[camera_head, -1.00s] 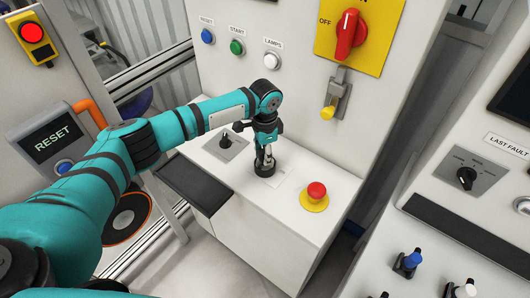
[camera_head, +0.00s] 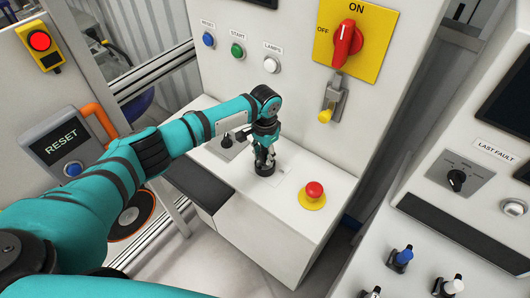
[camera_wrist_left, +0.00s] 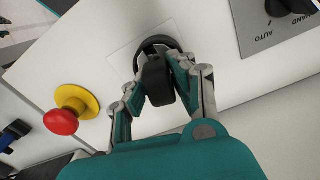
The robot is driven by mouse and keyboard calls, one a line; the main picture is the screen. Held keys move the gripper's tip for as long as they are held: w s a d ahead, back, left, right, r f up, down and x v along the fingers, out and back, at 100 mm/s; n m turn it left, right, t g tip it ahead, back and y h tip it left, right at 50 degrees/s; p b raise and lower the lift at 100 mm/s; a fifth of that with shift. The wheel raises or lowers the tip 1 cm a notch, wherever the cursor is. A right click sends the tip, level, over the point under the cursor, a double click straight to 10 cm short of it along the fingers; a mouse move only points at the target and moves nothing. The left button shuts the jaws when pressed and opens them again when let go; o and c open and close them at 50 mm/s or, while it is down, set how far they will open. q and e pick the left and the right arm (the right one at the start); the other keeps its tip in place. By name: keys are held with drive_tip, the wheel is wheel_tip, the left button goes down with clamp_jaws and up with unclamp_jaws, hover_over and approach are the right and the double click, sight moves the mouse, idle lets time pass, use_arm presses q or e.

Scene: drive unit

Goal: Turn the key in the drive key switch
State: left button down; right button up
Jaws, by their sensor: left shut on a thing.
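The drive key switch (camera_wrist_left: 157,45) is a round black collar on a pale plate, set in the sloped white console top. A black key (camera_wrist_left: 157,80) stands in it, seen in the left wrist view. My left gripper (camera_wrist_left: 155,92) has its two fingers on either side of the key head and is shut on it. In the head view my left gripper (camera_head: 264,158) points down at the switch, whose black base (camera_head: 264,168) shows just below the fingers; the key is mostly hidden there. My right gripper is not in view.
A red emergency button on a yellow base (camera_head: 312,195) stands right of the switch. A black selector (camera_head: 228,139) sits to its left. The upright panel behind carries push buttons (camera_head: 237,50), a red rotary switch (camera_head: 346,42) and a yellow-tipped latch (camera_head: 326,115).

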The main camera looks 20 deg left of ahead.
use_arm(q)
drive_tip(key=shift+r+n+p, duration=0.1)
drive_tip(key=shift+n+p, duration=0.3)
drive_tip(key=shift+p, duration=0.1)
drive_tip(key=shift+d+n, duration=0.1)
drive_tip(key=shift+n, duration=0.3)
drive_tip(key=n, duration=0.3)
drive_tip(key=c, duration=1)
unclamp_jaws()
drive_tip(key=shift+c, duration=0.2)
